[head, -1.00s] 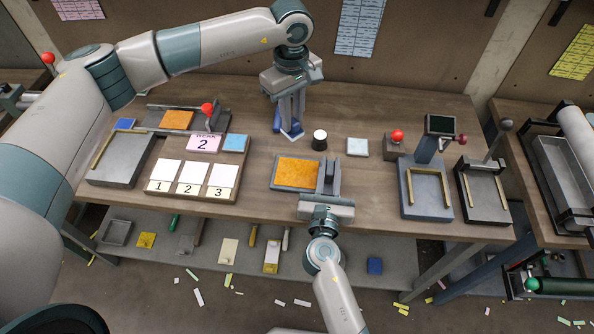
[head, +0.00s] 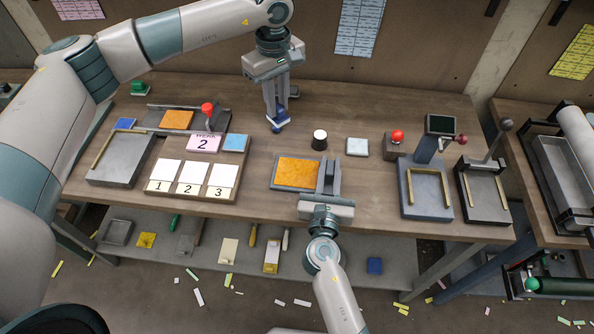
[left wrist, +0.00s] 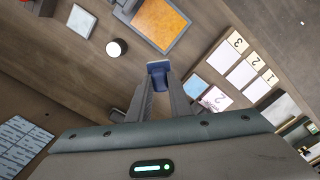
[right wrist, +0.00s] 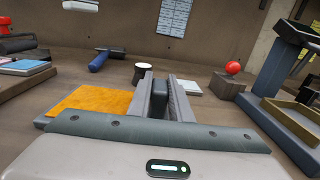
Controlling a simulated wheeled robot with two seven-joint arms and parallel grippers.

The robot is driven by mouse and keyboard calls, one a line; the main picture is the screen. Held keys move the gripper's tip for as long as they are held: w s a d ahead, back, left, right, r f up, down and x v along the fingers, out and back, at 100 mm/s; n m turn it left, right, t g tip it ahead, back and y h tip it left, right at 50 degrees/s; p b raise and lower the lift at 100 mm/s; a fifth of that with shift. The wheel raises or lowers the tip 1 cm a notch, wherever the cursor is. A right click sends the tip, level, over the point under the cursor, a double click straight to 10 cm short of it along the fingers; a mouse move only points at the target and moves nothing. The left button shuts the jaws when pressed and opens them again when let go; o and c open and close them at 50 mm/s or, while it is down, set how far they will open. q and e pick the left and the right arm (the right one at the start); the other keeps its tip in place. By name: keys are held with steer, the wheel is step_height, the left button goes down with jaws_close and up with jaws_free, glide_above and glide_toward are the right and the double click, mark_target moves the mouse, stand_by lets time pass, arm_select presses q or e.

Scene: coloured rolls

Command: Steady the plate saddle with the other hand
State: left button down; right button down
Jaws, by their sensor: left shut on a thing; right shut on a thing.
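The plate saddle (head: 278,183) is a grey tray on the bench with an orange plate (head: 297,172) in it and a raised grey block at its right end. My right gripper (head: 327,190) is shut on this block from the front edge; the right wrist view shows the block (right wrist: 158,100) between the fingers. My left gripper (head: 276,112) is shut on a small blue stamp (left wrist: 158,72) with a pale base, held in the air behind and left of the saddle. The pale base also shows at the top of the right wrist view (right wrist: 80,5).
A dark pot with a white top (head: 320,138) and a pale blue block (head: 357,146) stand behind the saddle. Numbered white cards (head: 191,177) lie left. A red-knobbed block (head: 397,137) and grey fixtures stand right. A blue cylinder (right wrist: 99,62) lies behind.

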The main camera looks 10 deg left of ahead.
steer(key=shift+s+f, duration=0.1)
steer(key=shift+f, duration=0.25)
arm_select(q)
steer(key=shift+w, duration=0.1)
arm_select(e)
steer(key=c, duration=1.6)
jaws_free()
arm_select(q)
steer(key=shift+w, duration=0.1)
arm_select(e)
steer(key=shift+o, duration=0.3)
steer(key=shift+w+r, duration=0.1)
steer(key=shift+w, duration=0.1)
steer(key=shift+s+r, duration=0.15)
steer(key=shift+s, duration=0.05)
arm_select(q)
steer(key=shift+f, duration=0.25)
arm_select(e)
steer(key=shift+s+a, duration=0.15)
steer(key=shift+s, duration=4.15)
